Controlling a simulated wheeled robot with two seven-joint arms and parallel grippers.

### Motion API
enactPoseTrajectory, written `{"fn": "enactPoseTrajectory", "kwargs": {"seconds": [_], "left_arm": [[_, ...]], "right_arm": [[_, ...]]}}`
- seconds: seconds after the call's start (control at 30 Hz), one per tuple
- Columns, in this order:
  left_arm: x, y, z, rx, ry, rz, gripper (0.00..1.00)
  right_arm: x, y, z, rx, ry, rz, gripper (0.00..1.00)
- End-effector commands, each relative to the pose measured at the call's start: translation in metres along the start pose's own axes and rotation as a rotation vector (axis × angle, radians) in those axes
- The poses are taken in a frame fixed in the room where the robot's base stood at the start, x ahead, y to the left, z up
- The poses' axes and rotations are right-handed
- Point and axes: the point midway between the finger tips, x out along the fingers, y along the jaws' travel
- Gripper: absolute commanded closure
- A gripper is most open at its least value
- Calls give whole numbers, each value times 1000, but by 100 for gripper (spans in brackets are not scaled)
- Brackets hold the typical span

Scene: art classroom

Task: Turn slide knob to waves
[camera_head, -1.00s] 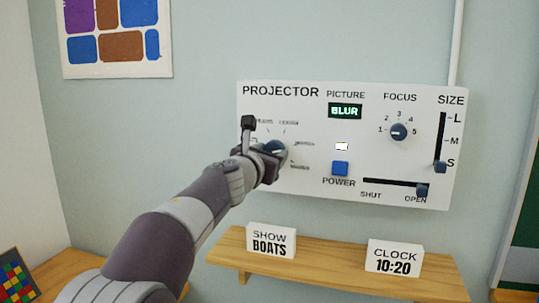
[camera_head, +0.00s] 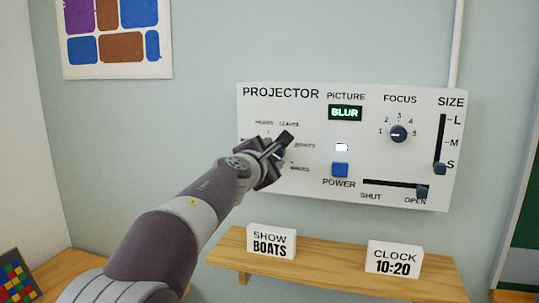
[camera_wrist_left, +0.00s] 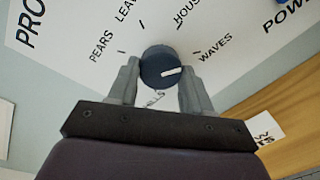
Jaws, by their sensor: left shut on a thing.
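The slide knob (camera_wrist_left: 158,60) is a dark round dial with a white pointer mark, on the left part of the white projector panel (camera_head: 300,185). In the left wrist view its mark points right, toward the side of the WAVES label (camera_wrist_left: 215,48) and slightly below that label's tick. My left gripper (camera_wrist_left: 160,82) is shut on the knob, one finger on each side. In the head view the gripper (camera_head: 277,153) covers most of the knob and some labels around it. My right gripper is not in view.
The panel also has a picture display (camera_head: 345,112) reading BLUR, a blue power button (camera_head: 340,169), a focus knob (camera_head: 398,133), a size slider (camera_head: 440,168) and a shut/open slider (camera_head: 422,192). A shelf below holds a SHOW BOATS sign (camera_head: 271,241) and a clock sign (camera_head: 394,259).

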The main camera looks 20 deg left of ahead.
Motion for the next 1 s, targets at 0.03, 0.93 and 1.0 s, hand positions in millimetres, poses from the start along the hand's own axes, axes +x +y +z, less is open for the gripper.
{"fn": "enactPoseTrajectory", "kwargs": {"seconds": [0.03,0.93,1.0], "left_arm": [[-2,6,3,16,-2,11,81],[-1,4,2,80,4,8,25],[-1,3,2,80,5,7,25]], "right_arm": [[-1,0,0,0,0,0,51],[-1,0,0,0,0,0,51],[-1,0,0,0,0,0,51]]}}
